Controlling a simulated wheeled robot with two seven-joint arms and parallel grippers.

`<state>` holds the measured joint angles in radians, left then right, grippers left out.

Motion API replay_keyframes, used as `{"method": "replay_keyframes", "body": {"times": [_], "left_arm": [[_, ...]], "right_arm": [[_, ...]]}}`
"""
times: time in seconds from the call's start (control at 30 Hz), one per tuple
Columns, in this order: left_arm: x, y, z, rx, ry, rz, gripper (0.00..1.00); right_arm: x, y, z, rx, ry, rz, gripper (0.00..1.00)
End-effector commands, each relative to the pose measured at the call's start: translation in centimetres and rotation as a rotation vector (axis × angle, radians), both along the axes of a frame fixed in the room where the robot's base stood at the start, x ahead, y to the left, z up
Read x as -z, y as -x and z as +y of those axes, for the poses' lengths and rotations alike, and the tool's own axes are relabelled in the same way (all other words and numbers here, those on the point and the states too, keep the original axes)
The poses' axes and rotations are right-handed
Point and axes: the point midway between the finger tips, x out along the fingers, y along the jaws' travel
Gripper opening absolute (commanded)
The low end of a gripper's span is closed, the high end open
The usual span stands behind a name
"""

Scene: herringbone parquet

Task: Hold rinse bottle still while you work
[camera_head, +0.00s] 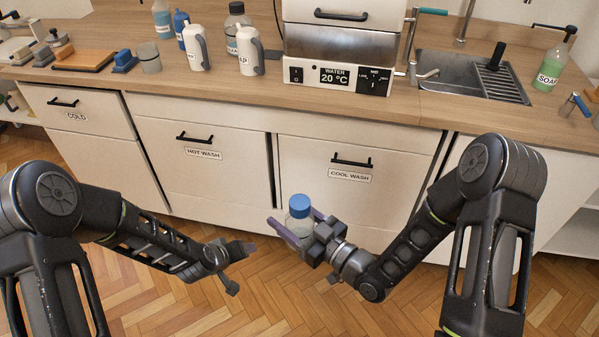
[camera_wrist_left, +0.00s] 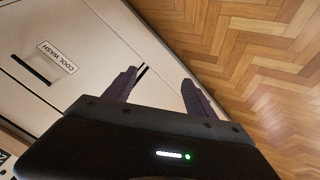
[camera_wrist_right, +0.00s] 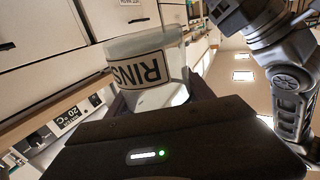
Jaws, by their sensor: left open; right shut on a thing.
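The rinse bottle (camera_head: 299,226) is a clear bottle with a blue cap, held upright above the floor in front of the cool wash drawer. My right gripper (camera_head: 297,232) is shut on it, with a finger on either side. In the right wrist view the bottle (camera_wrist_right: 146,64) fills the space past the gripper (camera_wrist_right: 160,97), and part of its label reads "RIN". My left gripper (camera_head: 243,270) is open and empty, low over the floor to the left of the bottle. In the left wrist view its two fingers (camera_wrist_left: 158,92) stand apart with nothing between them.
Drawers marked cold (camera_head: 76,105), hot wash (camera_head: 203,145) and cool wash (camera_head: 350,167) are shut. On the counter (camera_head: 260,88) stand white jugs, a water heater (camera_head: 340,55), a sink (camera_head: 470,75) and a green soap bottle (camera_head: 550,70). Parquet floor (camera_head: 265,300) lies clear between my arms.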

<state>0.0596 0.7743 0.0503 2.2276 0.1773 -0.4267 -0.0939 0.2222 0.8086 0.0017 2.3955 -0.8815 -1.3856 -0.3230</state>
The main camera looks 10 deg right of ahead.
Motion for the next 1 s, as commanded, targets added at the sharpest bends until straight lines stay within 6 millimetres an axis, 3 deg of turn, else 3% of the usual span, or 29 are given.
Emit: {"method": "replay_keyframes", "body": {"times": [0.03,0.17,0.3,0.4,0.57,0.7,0.9,0.97,1.0], "left_arm": [[-1.9,-2.5,-0.4,0.034,-0.023,-0.054,0.64],[-6.6,-7.1,-3.4,0.307,-0.149,-0.155,0.64],[-11.7,-9.0,-8.3,0.782,-0.346,-0.243,0.64],[-15.9,-9.3,-11.4,1.119,-0.484,-0.316,0.64],[-23.4,-8.1,-15.7,1.641,-0.693,-0.451,0.64],[-28.5,-4.8,-18.0,2.127,-0.853,-0.54,0.64],[-31.2,0.4,-17.6,2.758,-0.938,-0.534,0.64],[-31.7,1.5,-17.3,2.892,-0.93,-0.521,0.64],[-32.0,2.1,-17.0,-2.954,0.918,0.509,0.64]], "right_arm": [[-0.1,0.0,0.0,0.0,-0.001,-0.002,0.0],[-0.1,0.0,0.0,0.0,-0.001,-0.002,0.0],[-0.1,0.0,0.0,0.0,-0.001,-0.002,0.0],[-0.1,0.0,0.0,0.0,-0.001,-0.002,0.0],[-0.1,0.0,0.0,0.0,-0.001,-0.002,0.0],[-0.1,0.0,0.0,0.0,-0.001,-0.002,0.0],[-0.1,0.0,0.0,0.0,-0.001,-0.002,0.0],[-0.1,0.0,0.0,0.0,-0.001,-0.002,0.0],[-0.1,0.0,0.0,0.0,-0.001,-0.002,0.0]]}}
